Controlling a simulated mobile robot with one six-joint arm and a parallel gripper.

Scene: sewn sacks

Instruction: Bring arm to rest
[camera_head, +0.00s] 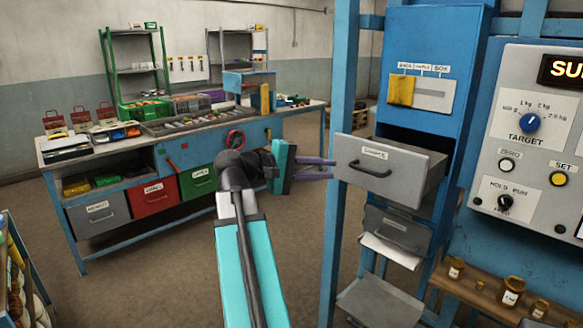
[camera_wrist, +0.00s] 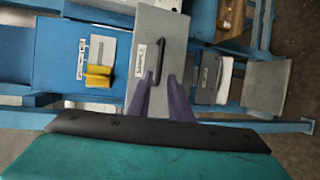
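My gripper (camera_head: 333,169) is at the end of my teal arm, in the middle of the head view. Its two purple fingers are apart with nothing seen between them. Their tips end by the left edge of a grey drawer (camera_head: 408,178), which stands pulled out of a blue cabinet. In the wrist view the fingers (camera_wrist: 161,78) point at the drawer front (camera_wrist: 150,25), near its dark handle (camera_wrist: 158,62). I cannot tell whether they touch it.
A grey lower drawer (camera_head: 398,228) and a tray (camera_head: 380,303) are below. A blue post (camera_head: 340,90) stands close by the gripper. A control panel (camera_head: 530,140) and a wooden shelf with jars (camera_head: 512,290) are at right. A workbench (camera_head: 150,145) stands at left, with open floor before it.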

